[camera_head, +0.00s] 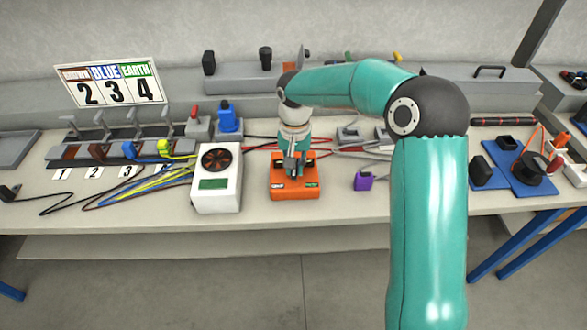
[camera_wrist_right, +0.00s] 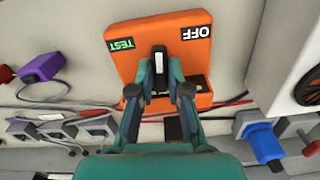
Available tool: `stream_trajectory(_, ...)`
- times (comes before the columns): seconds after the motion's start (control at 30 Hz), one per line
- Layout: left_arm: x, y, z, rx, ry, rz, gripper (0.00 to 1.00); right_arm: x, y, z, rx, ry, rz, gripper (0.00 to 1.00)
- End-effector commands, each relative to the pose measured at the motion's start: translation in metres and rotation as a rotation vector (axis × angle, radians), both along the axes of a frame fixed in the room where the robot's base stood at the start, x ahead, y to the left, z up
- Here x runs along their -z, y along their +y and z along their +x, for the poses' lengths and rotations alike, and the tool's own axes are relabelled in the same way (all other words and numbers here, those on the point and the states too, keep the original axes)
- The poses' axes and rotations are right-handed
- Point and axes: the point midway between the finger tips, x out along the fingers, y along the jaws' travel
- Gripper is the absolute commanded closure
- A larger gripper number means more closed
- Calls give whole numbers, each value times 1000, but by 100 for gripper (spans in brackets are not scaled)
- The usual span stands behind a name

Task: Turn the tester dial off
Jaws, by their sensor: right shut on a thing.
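The orange tester (camera_head: 308,190) stands on the bench at centre in the head view. In the right wrist view the tester (camera_wrist_right: 138,80) has a green TEST label (camera_wrist_right: 122,44) and a white-on-black OFF label (camera_wrist_right: 197,32). Its black dial (camera_wrist_right: 159,62), with a white mark, stands between the two labels. My right gripper (camera_head: 293,168) is over the tester from above; in the wrist view its fingers (camera_wrist_right: 159,88) are shut on the dial from both sides. The exact angle of the dial pointer is hard to tell. My left gripper is not in view.
A white box (camera_head: 218,198) with a fan and a green screen stands left of the tester. A purple plug (camera_head: 363,181) lies to its right. Coloured wires and clamps (camera_head: 130,150) fill the left. A blue tray (camera_head: 510,165) with black parts is at the right.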

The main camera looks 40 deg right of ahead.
Motion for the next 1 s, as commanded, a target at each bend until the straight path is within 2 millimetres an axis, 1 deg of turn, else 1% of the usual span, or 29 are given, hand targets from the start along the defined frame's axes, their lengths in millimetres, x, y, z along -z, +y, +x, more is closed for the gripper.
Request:
stream_trajectory(0.03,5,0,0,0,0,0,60,1,0,1,46,-3,0,100)
stream_trajectory(0.1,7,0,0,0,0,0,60,1,0,1,113,-3,0,100)
stream_trajectory(0.5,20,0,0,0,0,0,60,0,0,0,462,-3,0,100)
stream_trajectory(0.73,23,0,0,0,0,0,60,0,-1,0,590,-3,0,100)
stream_trajectory(1.0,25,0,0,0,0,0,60,-1,-1,0,653,-2,-1,100)
